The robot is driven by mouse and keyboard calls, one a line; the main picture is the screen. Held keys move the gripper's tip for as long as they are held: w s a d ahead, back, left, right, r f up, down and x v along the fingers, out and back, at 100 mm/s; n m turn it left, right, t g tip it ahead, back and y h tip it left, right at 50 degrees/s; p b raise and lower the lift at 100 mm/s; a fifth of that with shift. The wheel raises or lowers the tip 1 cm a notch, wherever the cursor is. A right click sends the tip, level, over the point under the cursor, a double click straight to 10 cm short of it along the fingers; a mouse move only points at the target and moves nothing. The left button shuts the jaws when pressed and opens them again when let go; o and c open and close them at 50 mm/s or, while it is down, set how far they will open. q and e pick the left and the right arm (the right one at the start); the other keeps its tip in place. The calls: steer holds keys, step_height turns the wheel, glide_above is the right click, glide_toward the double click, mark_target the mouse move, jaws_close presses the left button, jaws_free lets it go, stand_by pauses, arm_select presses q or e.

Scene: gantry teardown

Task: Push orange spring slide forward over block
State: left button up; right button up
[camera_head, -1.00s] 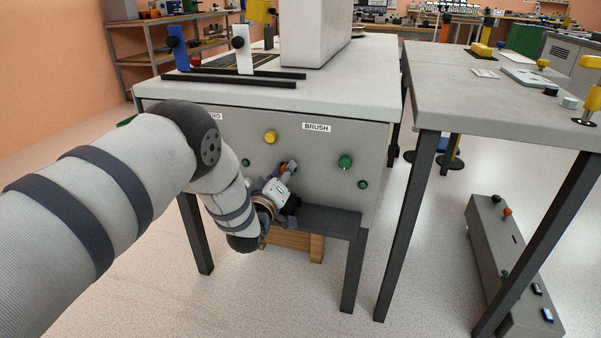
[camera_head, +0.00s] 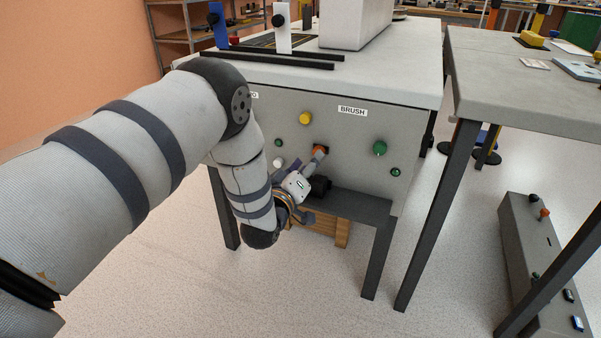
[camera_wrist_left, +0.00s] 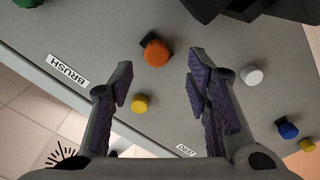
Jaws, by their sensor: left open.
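The orange spring slide (camera_head: 320,149) is a short orange knob on the grey front panel, below the yellow knob. My left gripper (camera_head: 319,156) reaches up to it from the lower left, and a finger partly covers it in the head view. In the left wrist view the orange slide (camera_wrist_left: 157,53) lies between the two open fingers (camera_wrist_left: 160,75), nearer the left one. A dark square piece (camera_wrist_left: 149,41) shows at its edge; I cannot tell if this is the block. I cannot tell whether a finger touches the slide. My right gripper is not in view.
The panel also carries a yellow knob (camera_head: 305,118), a white knob (camera_head: 278,162), a green knob (camera_head: 379,149) and a BRUSH label (camera_head: 352,111). A dark shelf (camera_head: 358,204) juts out below the slide. A second table (camera_head: 520,75) stands to the right.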

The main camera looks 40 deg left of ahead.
arm_select(q)
steer(key=v, duration=0.7)
steer(key=shift+s, duration=0.15)
